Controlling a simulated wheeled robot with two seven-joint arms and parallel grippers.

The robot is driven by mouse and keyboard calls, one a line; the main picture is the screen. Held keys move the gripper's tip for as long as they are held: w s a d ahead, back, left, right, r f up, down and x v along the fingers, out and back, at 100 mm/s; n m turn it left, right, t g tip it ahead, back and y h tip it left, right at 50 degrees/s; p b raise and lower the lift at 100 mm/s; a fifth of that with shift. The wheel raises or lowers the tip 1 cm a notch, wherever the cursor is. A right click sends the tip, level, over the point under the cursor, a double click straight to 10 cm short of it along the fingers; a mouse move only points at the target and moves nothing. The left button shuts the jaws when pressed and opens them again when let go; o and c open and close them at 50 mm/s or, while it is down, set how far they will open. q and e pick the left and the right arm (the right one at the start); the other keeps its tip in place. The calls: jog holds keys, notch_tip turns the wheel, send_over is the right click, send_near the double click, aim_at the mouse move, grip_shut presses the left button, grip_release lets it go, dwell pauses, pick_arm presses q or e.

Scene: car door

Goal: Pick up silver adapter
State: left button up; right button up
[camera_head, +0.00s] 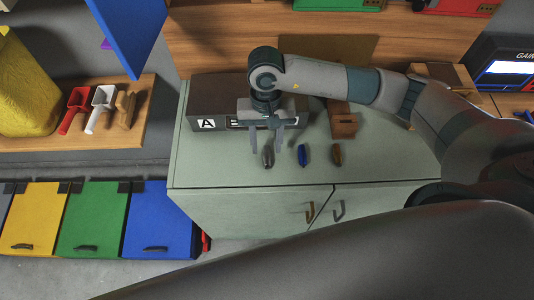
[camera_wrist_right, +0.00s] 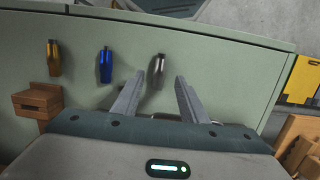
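The silver adapter (camera_head: 268,157), a small dark grey metallic piece, lies on the pale green cabinet top (camera_head: 210,165), leftmost of three similar pieces in the head view. It also shows in the right wrist view (camera_wrist_right: 156,71), just beyond and between the fingertips. My right gripper (camera_head: 278,154) is open and empty, its two fingers pointing down on either side of the adapter. In the right wrist view the gripper (camera_wrist_right: 160,77) has a clear gap between its fingers. I cannot tell whether a finger touches the adapter. My left gripper is not in view.
A blue piece (camera_head: 303,155) and a brown-gold piece (camera_head: 337,154) lie to the right of the adapter. A dark box marked A (camera_head: 207,123) stands behind my right gripper. A small wooden block (camera_head: 344,125) stands behind the brown-gold piece. The cabinet's front edge is close.

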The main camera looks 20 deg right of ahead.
aim_at(267, 155)
jog(key=f, duration=0.1)
jog(key=f+p, duration=0.1)
jog(key=shift+s+f, duration=0.2)
jog(key=shift+f, duration=0.65)
grip_shut()
